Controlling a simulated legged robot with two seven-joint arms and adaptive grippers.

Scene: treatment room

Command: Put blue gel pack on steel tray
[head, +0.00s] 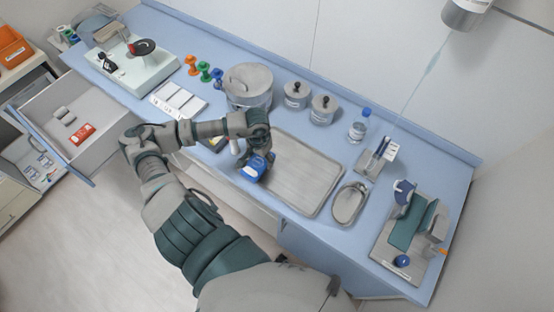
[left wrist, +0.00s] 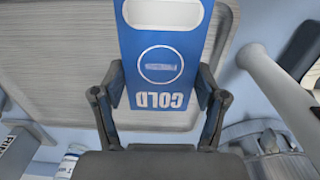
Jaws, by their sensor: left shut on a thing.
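The blue gel pack (head: 251,171), marked COLD, is held in my left gripper (head: 261,158) over the left end of the steel tray (head: 305,178). In the left wrist view the gel pack (left wrist: 160,65) sits between the two fingers of the left gripper (left wrist: 158,100), and the tray (left wrist: 60,50) lies behind it. I cannot tell how high the pack is above the tray. My right gripper is not in view.
A kidney dish (head: 349,203) lies right of the tray. Two small lidded jars (head: 323,108) and a bottle (head: 359,125) stand behind it. An open drawer (head: 75,130) is at the left.

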